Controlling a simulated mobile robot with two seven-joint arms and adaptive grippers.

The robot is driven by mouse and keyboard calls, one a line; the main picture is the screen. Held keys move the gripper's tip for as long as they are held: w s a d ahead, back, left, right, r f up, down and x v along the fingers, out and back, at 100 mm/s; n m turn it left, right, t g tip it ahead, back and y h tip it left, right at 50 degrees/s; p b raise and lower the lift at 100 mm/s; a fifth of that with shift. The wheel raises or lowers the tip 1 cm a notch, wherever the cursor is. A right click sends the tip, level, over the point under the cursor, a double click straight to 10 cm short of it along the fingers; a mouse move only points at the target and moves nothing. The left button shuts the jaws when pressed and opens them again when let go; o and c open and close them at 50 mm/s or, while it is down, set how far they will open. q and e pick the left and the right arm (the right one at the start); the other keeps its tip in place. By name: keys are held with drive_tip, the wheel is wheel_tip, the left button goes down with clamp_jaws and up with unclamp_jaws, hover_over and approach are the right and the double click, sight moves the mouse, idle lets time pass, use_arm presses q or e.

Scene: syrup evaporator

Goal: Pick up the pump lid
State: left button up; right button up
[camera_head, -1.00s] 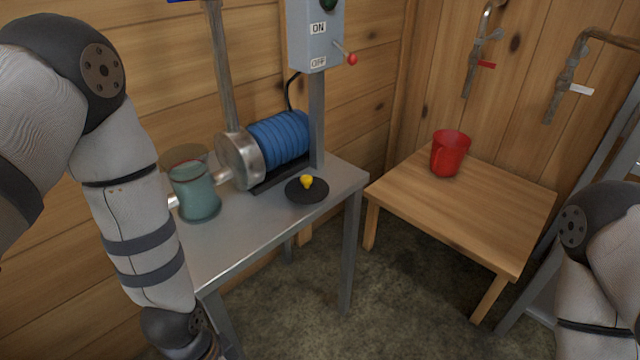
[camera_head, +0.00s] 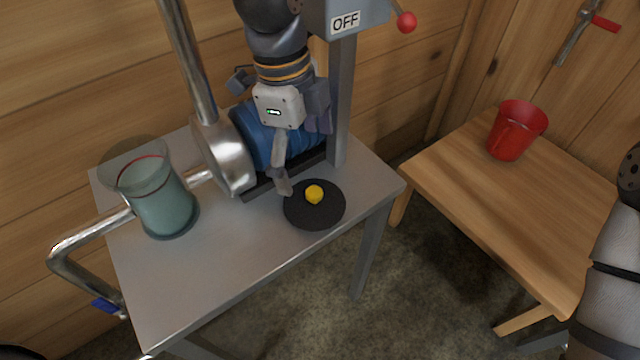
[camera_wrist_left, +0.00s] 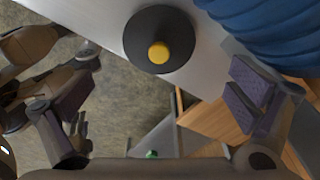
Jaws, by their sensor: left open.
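The pump lid (camera_head: 327,213) is a flat black disc with a yellow knob (camera_head: 314,194) at its middle. It lies on the grey metal table in front of the blue motor. In the left wrist view the lid (camera_wrist_left: 144,28) is near the top, ahead of the fingers and between their lines. My left gripper (camera_head: 290,165) is above the table beside the motor, just behind and left of the lid. Its fingers are wide apart in the left wrist view (camera_wrist_left: 160,95), with nothing between them. My right gripper is out of view; only part of my right arm shows.
The blue motor (camera_head: 262,138) and a grey post (camera_head: 343,110) stand close behind the lid.

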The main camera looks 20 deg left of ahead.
sight(313, 193)
use_arm(q)
drive_tip(key=f, duration=0.3)
drive_tip(key=d+f, duration=0.1)
drive_tip(key=f, duration=0.5)
drive_tip(key=shift+s+d+b, duration=0.15)
drive_tip(key=shift+d+b, duration=0.2)
drive_tip(key=shift+b, duration=0.05)
drive_tip(key=shift+r, duration=0.1)
drive_tip(key=c, duration=1.4)
drive_tip(key=shift+s, duration=0.1)
drive_tip(key=c, duration=0.9)
drive_tip(key=shift+s, duration=0.1)
clamp_jaws()
